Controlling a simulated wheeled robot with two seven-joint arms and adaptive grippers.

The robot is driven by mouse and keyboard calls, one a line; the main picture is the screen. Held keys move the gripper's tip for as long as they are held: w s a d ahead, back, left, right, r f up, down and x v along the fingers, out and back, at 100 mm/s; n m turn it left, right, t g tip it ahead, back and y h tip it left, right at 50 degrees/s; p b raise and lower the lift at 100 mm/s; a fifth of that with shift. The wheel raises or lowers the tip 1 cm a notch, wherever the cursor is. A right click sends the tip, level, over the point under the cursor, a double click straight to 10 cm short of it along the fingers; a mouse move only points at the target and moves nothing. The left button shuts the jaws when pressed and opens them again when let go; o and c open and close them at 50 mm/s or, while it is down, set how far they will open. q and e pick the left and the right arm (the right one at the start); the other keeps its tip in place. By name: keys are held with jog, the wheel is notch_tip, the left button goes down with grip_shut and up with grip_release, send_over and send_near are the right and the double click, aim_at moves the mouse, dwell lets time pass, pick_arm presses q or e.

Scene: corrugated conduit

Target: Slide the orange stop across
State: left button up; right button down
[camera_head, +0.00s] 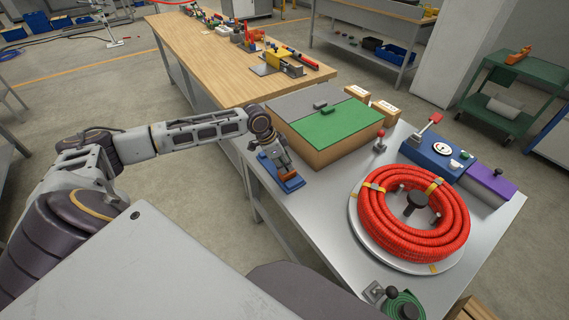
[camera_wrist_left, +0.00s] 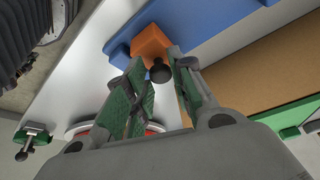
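The orange stop (camera_head: 288,175) sits on a blue base (camera_head: 293,184) at the near left edge of the grey table. My left gripper (camera_head: 281,160) is right at the stop, pointing down. In the left wrist view the orange stop (camera_wrist_left: 153,46) has a black knob (camera_wrist_left: 160,71) that shows in the gap between the two green-padded fingers of my left gripper (camera_wrist_left: 160,60). The fingers are apart; I cannot tell whether they touch the knob. The blue base (camera_wrist_left: 195,22) runs along behind the stop. My right gripper is in neither view.
A box with a green lid (camera_head: 335,125) stands just beyond the stop. A coil of red corrugated conduit (camera_head: 372,215) lies on a round plate to the right. A blue unit (camera_head: 432,160) with a red lever is at the far right. The table between stop and coil is bare.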

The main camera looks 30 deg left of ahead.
pick_arm(q)
grip_shut()
